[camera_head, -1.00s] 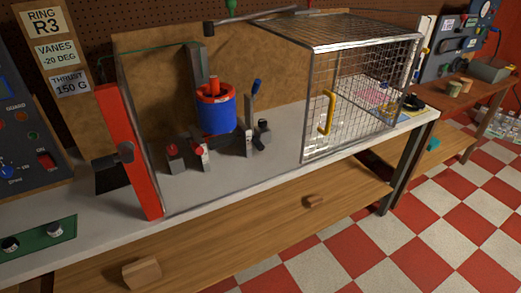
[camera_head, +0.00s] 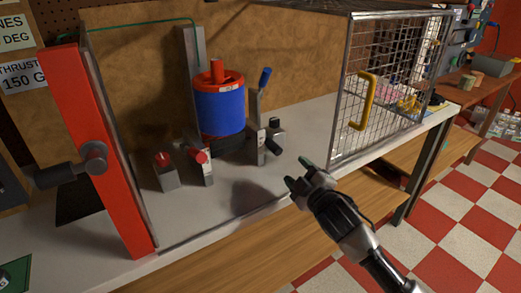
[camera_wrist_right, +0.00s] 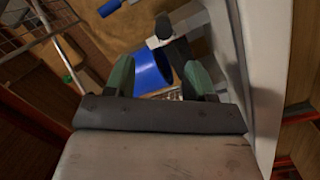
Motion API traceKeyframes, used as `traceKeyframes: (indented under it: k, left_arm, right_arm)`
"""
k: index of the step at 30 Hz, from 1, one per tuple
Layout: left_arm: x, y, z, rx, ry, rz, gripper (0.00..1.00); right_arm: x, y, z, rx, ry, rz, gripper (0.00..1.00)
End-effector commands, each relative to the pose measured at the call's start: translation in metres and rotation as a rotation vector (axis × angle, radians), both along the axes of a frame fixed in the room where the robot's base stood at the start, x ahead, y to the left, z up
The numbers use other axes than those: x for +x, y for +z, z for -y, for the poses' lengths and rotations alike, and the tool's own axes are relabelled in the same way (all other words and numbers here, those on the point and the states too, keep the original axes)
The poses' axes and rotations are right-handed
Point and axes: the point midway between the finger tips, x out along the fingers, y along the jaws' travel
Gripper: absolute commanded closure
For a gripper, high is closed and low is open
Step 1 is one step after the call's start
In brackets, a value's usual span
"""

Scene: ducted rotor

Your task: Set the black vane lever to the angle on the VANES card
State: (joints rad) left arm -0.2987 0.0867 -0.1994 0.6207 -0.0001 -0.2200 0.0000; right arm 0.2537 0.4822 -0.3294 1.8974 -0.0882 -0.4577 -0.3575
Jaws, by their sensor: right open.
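The black lever (camera_head: 273,147) sticks out low from a grey post at the right of the ducted rotor (camera_head: 219,108). A dark knob on a grey block (camera_head: 276,124) stands just behind it; I cannot tell for sure which is the vane lever. The VANES card (camera_head: 14,33) is cut off at the left edge, with only "NES" and "DEG" legible. My right gripper (camera_head: 299,173) is open and empty, in front of and right of the lever, apart from it. In the right wrist view, a dark lever shape (camera_wrist_right: 178,50) shows beyond the open fingers (camera_wrist_right: 163,76). My left gripper is out of view.
The wire cage (camera_head: 385,90) with a yellow handle (camera_head: 364,101) is close on the right. A red upright panel (camera_head: 97,150) stands at left.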

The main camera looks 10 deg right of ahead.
Motion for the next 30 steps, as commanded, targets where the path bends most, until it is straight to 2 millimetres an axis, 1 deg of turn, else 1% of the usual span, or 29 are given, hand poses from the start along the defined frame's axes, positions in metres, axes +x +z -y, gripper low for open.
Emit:
traceKeyframes:
  k: [2, 5, 9, 15, 18, 21, 25, 30]
  left_arm:
    - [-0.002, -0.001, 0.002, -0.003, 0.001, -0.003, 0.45]
    - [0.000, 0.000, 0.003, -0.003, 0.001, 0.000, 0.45]
    - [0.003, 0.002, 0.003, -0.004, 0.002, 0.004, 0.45]
    - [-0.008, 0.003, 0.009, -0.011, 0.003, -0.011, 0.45]
    - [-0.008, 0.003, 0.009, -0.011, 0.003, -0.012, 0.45]
    - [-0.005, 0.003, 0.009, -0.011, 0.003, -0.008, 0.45]
    - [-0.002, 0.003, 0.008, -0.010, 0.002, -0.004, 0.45]
    - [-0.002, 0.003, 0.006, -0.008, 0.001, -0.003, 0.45]
  right_arm:
    - [0.001, 0.003, -0.001, -0.006, 0.002, 0.007, 0.45]
    - [0.008, 0.004, -0.003, -0.006, 0.002, 0.007, 0.45]
    - [0.030, 0.005, -0.007, -0.004, 0.001, 0.005, 0.45]
    - [0.069, 0.004, -0.014, -0.005, 0.000, 0.004, 0.45]
    - [0.084, 0.003, -0.017, -0.006, 0.000, 0.003, 0.45]
    - [0.095, 0.003, -0.019, -0.005, 0.000, 0.001, 0.45]
    - [0.103, 0.002, -0.021, -0.006, 0.001, 0.002, 0.45]
    - [0.105, 0.002, -0.021, -0.007, 0.001, 0.001, 0.45]
